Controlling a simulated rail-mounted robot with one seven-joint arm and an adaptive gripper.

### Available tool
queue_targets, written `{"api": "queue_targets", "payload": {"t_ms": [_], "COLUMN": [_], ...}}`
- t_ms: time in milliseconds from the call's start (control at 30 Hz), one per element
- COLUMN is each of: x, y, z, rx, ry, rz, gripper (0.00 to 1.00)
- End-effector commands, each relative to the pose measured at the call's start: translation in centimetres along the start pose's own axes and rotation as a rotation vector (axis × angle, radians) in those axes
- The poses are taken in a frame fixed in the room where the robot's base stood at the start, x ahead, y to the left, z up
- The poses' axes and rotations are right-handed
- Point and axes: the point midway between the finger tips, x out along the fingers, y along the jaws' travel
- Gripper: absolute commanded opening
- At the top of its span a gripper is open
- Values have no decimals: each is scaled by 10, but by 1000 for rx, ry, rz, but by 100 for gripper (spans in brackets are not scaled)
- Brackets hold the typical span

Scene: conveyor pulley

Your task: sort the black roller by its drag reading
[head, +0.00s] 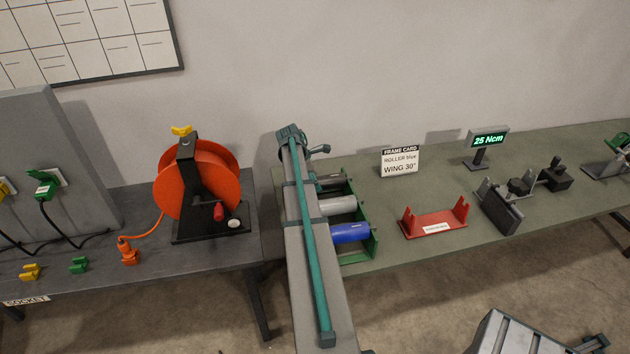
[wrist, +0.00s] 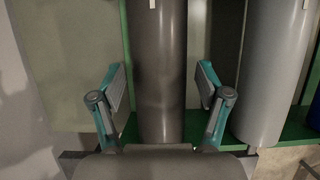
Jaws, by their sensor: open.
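The black roller (wrist: 158,45) lies in the green rack (head: 371,245), seen from above in the wrist view. My gripper (wrist: 160,82) is open, with one finger on each side of the roller and visible gaps on both sides. I cannot tell how far above it the fingers are. The drag display (head: 489,140) reads 25 Ncm. A red cradle (head: 434,220) with a label too small to read stands right of the rack.
A grey roller (head: 338,206) and a blue roller (head: 350,233) lie in the same rack. A frame card (head: 400,161) reads "ROLLER blue, WING 30°". A dark fixture (head: 502,212) stands right of the cradle. An orange reel (head: 210,180) stands on the left table.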

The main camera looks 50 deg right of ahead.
Motion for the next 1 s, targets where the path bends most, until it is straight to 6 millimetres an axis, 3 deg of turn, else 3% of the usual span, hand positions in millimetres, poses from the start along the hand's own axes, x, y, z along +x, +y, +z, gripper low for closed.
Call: {"api": "queue_targets", "payload": {"t_ms": [867, 1000], "x": [-12, -12], "y": [0, 0], "z": [0, 0], "rx": [0, 0], "ry": [0, 0], "rz": [0, 0], "gripper": [76, 96]}}
